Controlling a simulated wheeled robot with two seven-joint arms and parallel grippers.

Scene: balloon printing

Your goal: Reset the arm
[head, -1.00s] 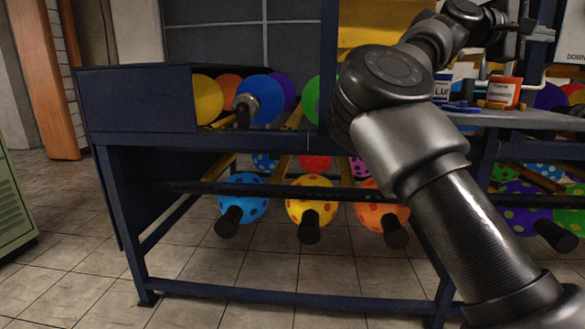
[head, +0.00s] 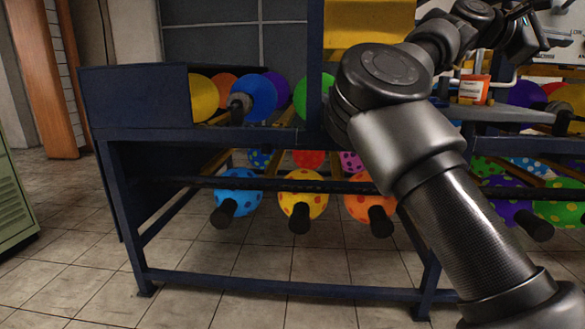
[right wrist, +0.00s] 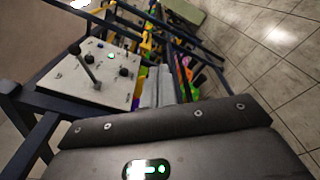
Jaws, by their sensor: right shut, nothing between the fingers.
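My right arm crosses the right half of the head view, with its elbow high in front of the rack. Its forearm runs up and right to my right gripper (head: 527,38), which is small and dark near the top right. The gripper is shut and empty, apart from the orange-labelled container (head: 474,89) below it in the picture. My left gripper is not in view. The fingers do not show clearly in the right wrist view.
A dark blue rack (head: 138,97) holds plain balloons above and dotted balloons (head: 303,196) below, several with black nozzles. A grey worktop (head: 500,114) adjoins it at right. The right wrist view shows a control panel (right wrist: 90,73) with a lever. Tiled floor (head: 65,230) is clear at left.

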